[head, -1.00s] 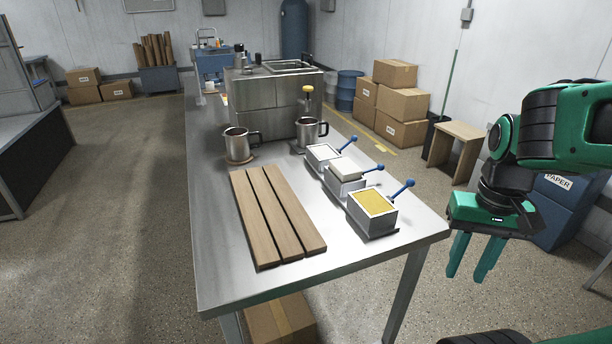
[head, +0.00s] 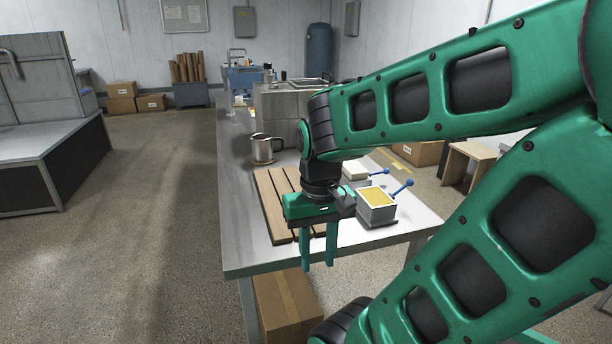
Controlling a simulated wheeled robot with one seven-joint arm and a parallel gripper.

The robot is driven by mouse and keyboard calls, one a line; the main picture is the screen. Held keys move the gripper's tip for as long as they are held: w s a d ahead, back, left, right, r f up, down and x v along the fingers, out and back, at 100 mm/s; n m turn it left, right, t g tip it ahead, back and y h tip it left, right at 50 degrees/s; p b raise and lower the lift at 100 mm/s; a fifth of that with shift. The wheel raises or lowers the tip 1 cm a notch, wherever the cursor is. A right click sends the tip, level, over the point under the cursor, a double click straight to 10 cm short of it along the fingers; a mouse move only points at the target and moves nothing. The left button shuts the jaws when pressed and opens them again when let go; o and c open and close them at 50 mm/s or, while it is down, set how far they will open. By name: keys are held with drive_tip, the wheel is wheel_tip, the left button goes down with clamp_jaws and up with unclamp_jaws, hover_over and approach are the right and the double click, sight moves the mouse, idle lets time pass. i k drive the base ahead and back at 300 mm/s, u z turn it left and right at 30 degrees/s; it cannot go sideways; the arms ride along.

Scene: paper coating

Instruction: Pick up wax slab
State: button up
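A grey metal mould box (head: 374,214) stands near the table's right front corner, with a flat yellow slab (head: 377,196) level in its top and a blue-knobbed lever at its side. Behind it, a pale whitish slab (head: 357,170) shows on another box, partly hidden by my arm. I cannot tell for certain which of these is the wax slab. My gripper (head: 318,264) points down in front of the wooden slats, to the left of and nearer than the yellow-filled box. Its two green fingers are apart, with nothing seen between them.
Wooden slats (head: 271,197) lie on the metal table (head: 236,240), partly behind my gripper. A metal mug (head: 262,148) and a steel unit (head: 280,108) stand farther back. A cardboard box (head: 288,303) sits below the table. The floor to the left is clear.

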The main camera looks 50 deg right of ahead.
sight(354, 170)
drive_tip(key=u, duration=1.3)
drive_tip(key=k, duration=1.55)
drive_tip(key=z, duration=2.3)
drive_tip(key=i, duration=1.05)
